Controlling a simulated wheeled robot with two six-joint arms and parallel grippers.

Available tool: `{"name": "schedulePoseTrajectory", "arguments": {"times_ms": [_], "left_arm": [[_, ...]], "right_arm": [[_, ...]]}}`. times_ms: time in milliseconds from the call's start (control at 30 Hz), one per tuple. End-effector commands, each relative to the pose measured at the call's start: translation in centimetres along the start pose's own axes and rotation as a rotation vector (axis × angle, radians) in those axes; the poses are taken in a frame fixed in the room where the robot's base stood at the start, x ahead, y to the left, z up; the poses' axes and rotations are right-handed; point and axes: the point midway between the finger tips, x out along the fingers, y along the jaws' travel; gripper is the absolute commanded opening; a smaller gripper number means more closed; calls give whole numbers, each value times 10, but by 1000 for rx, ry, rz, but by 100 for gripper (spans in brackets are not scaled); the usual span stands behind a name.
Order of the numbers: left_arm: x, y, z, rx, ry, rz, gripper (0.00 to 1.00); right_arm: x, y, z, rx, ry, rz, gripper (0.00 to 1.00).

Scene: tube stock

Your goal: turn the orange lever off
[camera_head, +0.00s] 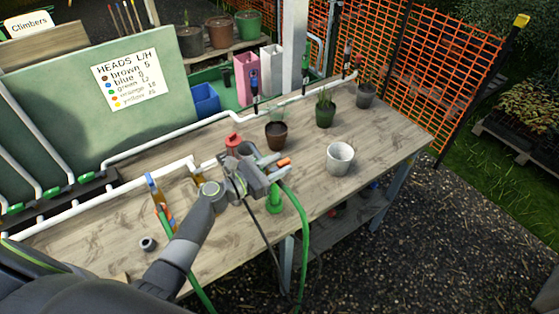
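An orange piece (284,162), which looks like the tip of the orange lever, shows just right of my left gripper's fingers. My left gripper (272,166) is over the front part of the bench, at the end of the arm that comes in from the lower left. Its fingers are at the orange piece, one on either side as far as I can see. Whether they touch or grip it is too small to tell. The gripper hides most of the lever and its valve. A green fitting (274,200) with a green hose (304,235) shows just below. My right gripper is not in view.
A red fitting (233,142) is just behind the gripper. A white pot (340,158) and a brown pot (276,135) stand nearby on the wooden bench (385,150). A white pipe (150,152) runs along the back. A blue lever (152,185) stands at left.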

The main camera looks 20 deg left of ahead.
Motion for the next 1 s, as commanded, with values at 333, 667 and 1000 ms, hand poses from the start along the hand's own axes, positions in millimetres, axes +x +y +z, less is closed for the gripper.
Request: {"name": "schedulePoseTrajectory", "arguments": {"times_ms": [333, 667, 1000], "left_arm": [[8, 0, 0, 0, 0, 0, 38], [8, 0, 0, 0, 1, 0, 5], [8, 0, -4, 4, -1, -73, 0]], "right_arm": [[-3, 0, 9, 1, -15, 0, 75], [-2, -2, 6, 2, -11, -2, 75], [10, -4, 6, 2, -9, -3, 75]]}}
